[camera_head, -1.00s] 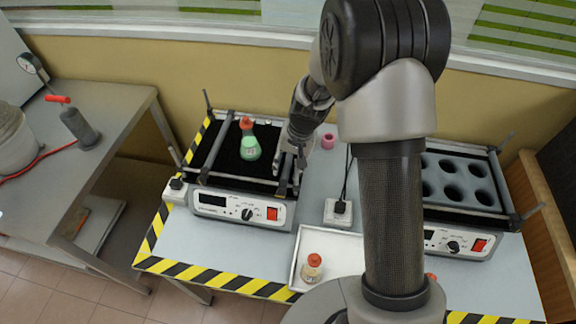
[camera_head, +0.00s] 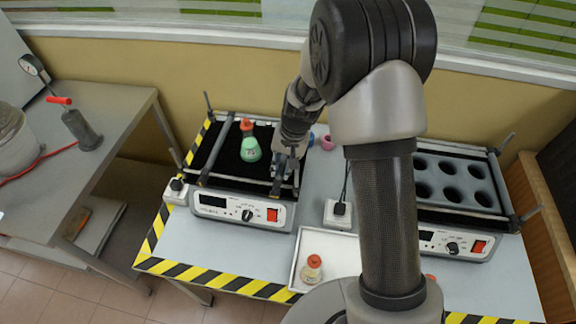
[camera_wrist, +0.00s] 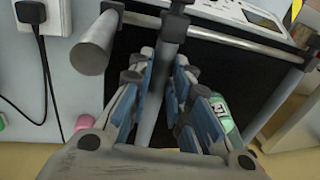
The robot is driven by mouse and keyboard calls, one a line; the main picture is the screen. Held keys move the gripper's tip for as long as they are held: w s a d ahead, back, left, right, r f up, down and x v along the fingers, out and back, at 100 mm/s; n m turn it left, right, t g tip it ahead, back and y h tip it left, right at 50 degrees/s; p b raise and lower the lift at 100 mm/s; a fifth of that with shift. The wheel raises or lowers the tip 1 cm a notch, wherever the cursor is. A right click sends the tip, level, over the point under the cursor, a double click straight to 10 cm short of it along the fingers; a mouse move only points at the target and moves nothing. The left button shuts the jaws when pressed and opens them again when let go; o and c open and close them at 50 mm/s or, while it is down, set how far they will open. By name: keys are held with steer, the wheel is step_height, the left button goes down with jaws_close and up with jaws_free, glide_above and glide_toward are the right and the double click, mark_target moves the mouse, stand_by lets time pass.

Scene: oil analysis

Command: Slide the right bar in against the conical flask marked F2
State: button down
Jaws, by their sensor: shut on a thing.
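The conical flask (camera_head: 250,150), with green liquid and a red stopper, stands on the dark platform of the left shaker (camera_head: 214,202). Its label is too small to read surely. The right bar (camera_head: 276,187) runs front to back to the right of the flask, with a narrow gap between them. My gripper (camera_head: 287,165) is shut on this bar from above. In the wrist view the blue-padded fingers (camera_wrist: 158,72) straddle the bar (camera_wrist: 172,30), and the flask (camera_wrist: 221,114) shows to the right, partly behind a finger. The left bar (camera_head: 214,153) lies left of the flask.
A second shaker (camera_head: 455,238) with a grey holed block stands on the right. A white tray (camera_head: 296,272) holding a small red-capped bottle (camera_head: 312,268) lies in front. A power socket (camera_head: 338,213) and a pink object (camera_head: 328,142) are right of the left shaker.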

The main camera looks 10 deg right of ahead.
steer(key=w+a+p, duration=0.1)
steer(key=a, duration=0.3)
steer(key=w+a, duration=0.2)
steer(key=a, duration=0.2)
steer(key=w+a+p, duration=0.1)
steer(key=w+a, duration=0.1)
steer(key=a, duration=0.2)
steer(key=shift+a+p, duration=0.3)
steer(key=shift+p, duration=0.05)
steer(key=c, duration=1.6)
jaws_free()
steer(key=shift+o, duration=0.6)
step_height(320, 180, up, 12)
steer(key=d, duration=0.2)
steer(key=shift+s, duration=0.4)
steer(key=shift+d+f, duration=0.1)
